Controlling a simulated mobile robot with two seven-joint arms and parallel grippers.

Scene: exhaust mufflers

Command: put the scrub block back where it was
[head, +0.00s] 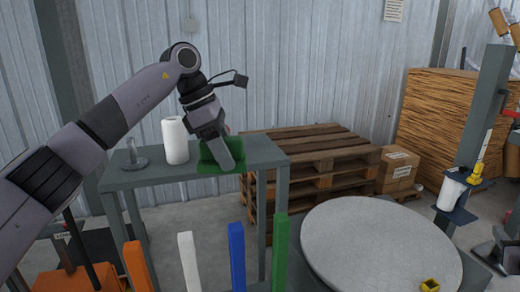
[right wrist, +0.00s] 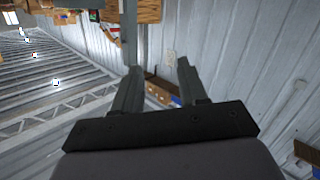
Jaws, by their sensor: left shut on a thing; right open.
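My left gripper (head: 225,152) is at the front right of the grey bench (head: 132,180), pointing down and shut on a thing. A green thing (head: 207,158) shows around its fingers at the bench's front edge. The fingers cover much of it, so I cannot tell whether the green is the scrub block itself or something under it. I also cannot tell whether it rests on the bench. My right gripper (right wrist: 158,78) is open, with nothing between its fingers in the right wrist view.
A white paper roll (head: 175,140) and a small grey stand (head: 134,156) are on the bench, left of my gripper. Coloured posts (head: 237,255) rise in front. A round grey table (head: 370,245) is at the right, with wooden pallets (head: 310,155) behind.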

